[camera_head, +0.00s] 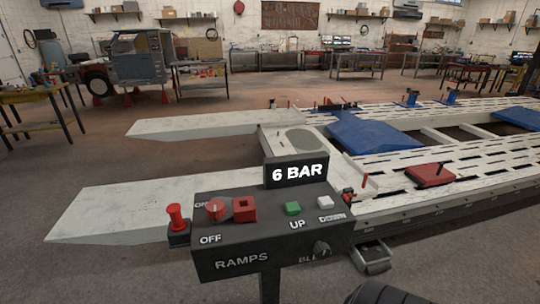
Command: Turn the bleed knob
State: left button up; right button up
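A dark control box (270,262) on a post stands in front of me, with a sign reading "6 BAR" (298,172) on top. Its front face reads "RAMPS" at left and a partly covered label starting "BL" at right. A dark knob (321,248) sits on the front face at the right, over that label. It is hard to make out against the dark box, and its turn angle cannot be read. Nothing touches it. Neither of my grippers shows in the head view.
A red plunger (176,216) juts at left. A white frame bench (440,160) lies behind. A dark rounded shape (385,292) shows at bottom right.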

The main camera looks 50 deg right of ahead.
aim_at(322, 251)
jog(key=z, duration=1.45)
